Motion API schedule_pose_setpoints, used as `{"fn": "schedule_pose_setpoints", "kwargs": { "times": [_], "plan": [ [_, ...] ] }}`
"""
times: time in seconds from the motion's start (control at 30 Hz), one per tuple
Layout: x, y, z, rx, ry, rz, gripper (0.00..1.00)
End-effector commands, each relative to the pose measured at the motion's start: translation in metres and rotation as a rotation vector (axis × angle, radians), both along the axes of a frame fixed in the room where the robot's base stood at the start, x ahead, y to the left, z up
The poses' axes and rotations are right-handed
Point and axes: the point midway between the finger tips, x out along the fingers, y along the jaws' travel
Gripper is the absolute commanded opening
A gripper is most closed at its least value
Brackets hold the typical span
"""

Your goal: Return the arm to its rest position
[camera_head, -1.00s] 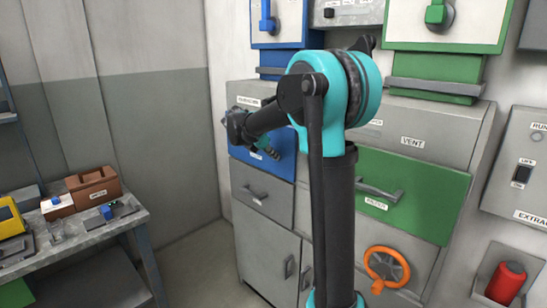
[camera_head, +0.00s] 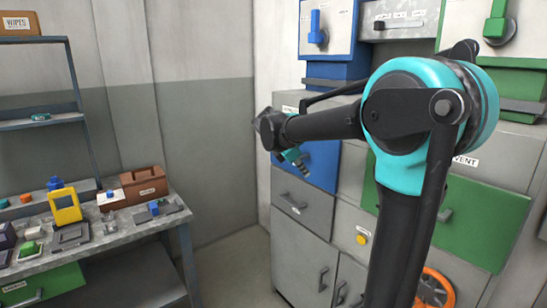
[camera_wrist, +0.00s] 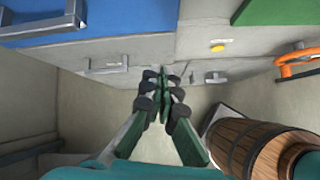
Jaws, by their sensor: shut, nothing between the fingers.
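My gripper (camera_wrist: 163,80) shows in the wrist view with its fingers together and nothing between them. In the head view my gripper (camera_head: 300,166) hangs small at the end of my arm, in front of the blue drawer (camera_head: 318,165). The arm is raised and bent, with its teal elbow at the right centre, and it hides part of the cabinet behind.
A grey cabinet with a green drawer (camera_head: 465,218) and an orange wheel (camera_head: 437,287) stands behind my arm. A workbench (camera_head: 120,232) with small items is at left. A wooden barrel (camera_wrist: 245,145) is at lower right in the wrist view. Floor between bench and cabinet is clear.

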Motion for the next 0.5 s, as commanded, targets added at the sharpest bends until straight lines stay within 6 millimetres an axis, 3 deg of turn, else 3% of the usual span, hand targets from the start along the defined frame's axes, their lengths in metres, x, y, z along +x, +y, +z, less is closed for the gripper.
{"fn": "schedule_pose_setpoints", "kwargs": {
  "times": [0.03,0.2,0.5],
  "plan": [
    [-0.02,-0.013,-0.022,0.081,-0.044,-0.097,0.0],
    [-0.09,-0.036,-0.095,0.395,-0.211,-0.494,0.0],
    [-0.217,-0.043,-0.204,0.879,-0.429,-1.247,0.0]
  ]
}}
